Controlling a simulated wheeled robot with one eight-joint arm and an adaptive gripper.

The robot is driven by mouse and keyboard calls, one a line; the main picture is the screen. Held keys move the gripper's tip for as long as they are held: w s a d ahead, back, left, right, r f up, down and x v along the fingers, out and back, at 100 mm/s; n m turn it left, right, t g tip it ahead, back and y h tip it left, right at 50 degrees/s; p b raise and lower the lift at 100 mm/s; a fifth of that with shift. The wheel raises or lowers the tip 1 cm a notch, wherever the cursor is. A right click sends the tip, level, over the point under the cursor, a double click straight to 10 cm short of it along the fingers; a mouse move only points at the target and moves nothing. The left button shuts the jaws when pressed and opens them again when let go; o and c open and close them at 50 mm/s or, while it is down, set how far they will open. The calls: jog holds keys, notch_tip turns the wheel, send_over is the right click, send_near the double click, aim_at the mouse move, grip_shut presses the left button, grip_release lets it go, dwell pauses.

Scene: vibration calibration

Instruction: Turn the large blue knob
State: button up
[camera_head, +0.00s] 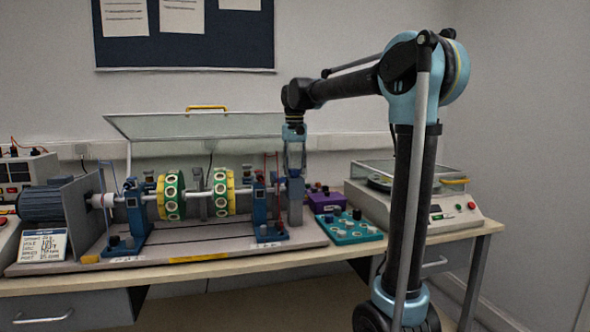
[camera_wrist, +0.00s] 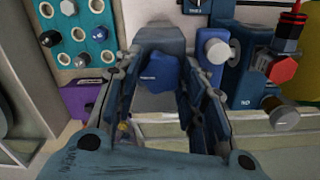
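A large blue knob (camera_wrist: 156,74) shows between my fingers in the wrist view, on the front of a grey-blue block (camera_wrist: 158,42). The same block (camera_head: 295,190) stands at the right end of the rotor rig in the head view; the knob cannot be made out there. My gripper (camera_head: 295,168) points down just above the block. In the wrist view my gripper (camera_wrist: 162,66) is open, with one finger on each side of the knob. The right finger is close to the knob's edge; I cannot tell whether it touches.
A teal panel with several knobs (camera_head: 348,230) and a purple box (camera_head: 325,202) stand just right of the rig. A blue bearing stand (camera_head: 260,208) is close on the left. The raised clear cover (camera_head: 200,126) is behind. A turntable machine (camera_head: 440,208) stands further right.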

aim_at(295, 169)
jog(key=o, duration=0.3)
notch_tip(295, 169, up, 12)
dwell(0.7)
jog(key=shift+w, duration=0.1)
dwell(0.5)
